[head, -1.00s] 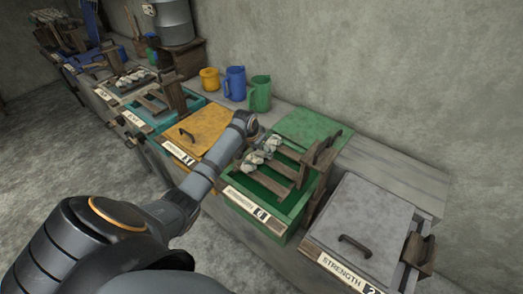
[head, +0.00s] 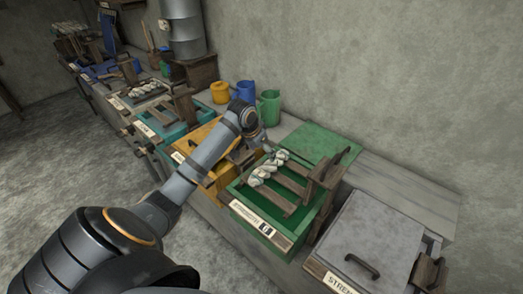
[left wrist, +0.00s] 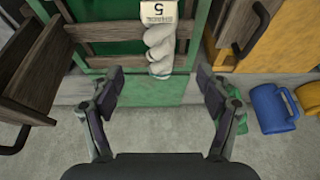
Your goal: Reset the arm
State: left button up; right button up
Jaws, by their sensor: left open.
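My left arm reaches from the lower left of the head view across the yellow box. Its gripper (head: 260,140) is small there and partly hidden by the wrist, near the far left corner of the green box (head: 262,231). In the left wrist view the left gripper (left wrist: 160,88) is open, with its two fingers wide apart and nothing between them. My right gripper is not in view.
The yellow box (head: 210,133) is under my left forearm. A grey lidded box (head: 372,235) stands at right. Yellow, blue (head: 246,91) and green mugs (head: 269,107) stand by the wall. Wooden handles (head: 326,163) rise from the green box.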

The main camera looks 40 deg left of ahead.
pick_arm(q)
jog(key=shift+s+r, duration=0.15)
jog(key=shift+r, duration=0.25)
